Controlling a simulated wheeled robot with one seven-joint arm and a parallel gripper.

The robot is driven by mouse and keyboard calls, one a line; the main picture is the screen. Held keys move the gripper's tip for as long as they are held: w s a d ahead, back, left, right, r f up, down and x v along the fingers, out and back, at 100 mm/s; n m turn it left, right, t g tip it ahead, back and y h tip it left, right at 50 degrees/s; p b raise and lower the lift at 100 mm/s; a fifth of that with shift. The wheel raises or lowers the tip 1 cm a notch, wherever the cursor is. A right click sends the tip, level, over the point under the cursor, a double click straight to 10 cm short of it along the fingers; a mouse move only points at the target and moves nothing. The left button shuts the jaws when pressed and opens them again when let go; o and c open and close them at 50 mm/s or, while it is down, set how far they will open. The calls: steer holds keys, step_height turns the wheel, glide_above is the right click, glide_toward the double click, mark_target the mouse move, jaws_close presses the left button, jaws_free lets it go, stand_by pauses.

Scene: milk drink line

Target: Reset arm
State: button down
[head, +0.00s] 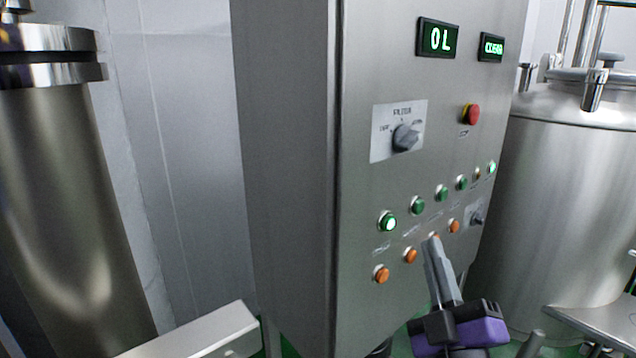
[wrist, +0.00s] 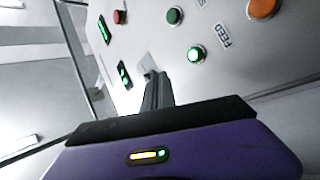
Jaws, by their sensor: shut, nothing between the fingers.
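My gripper (head: 434,240) is at the lower right in the head view, in front of the steel control panel (head: 365,60). Its grey fingers are together and hold nothing. The fingertips overlap one orange button in the lower row; I cannot tell whether they touch the panel. In the wrist view the shut fingers (wrist: 153,75) point toward the panel, above my purple gripper body. A lit green button (wrist: 194,55) and a dark green button (wrist: 174,16) show to their right in that view.
The panel carries a red stop button (head: 471,114), a selector knob (head: 404,137), a display reading "0L" (head: 438,38) and rows of green and orange buttons. A steel tank (head: 570,190) stands right, a steel cylinder (head: 60,190) left. A metal beam (head: 205,335) lies lower left.

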steer(key=s+f+m+g, duration=0.3)
steer(key=s+f, duration=0.5)
steer(key=s, duration=0.5)
steer(key=s+f+m+g, duration=0.3)
steer(key=s+f, duration=0.5)
steer(key=s, duration=0.4)
steer(key=s+f+m+g, duration=0.3)
steer(key=s+f, duration=0.5)
steer(key=s, duration=0.5)
steer(key=shift+s+d+f+m, duration=0.2)
steer(key=shift+s+d+m, duration=0.15)
steer(key=shift+m, duration=0.35)
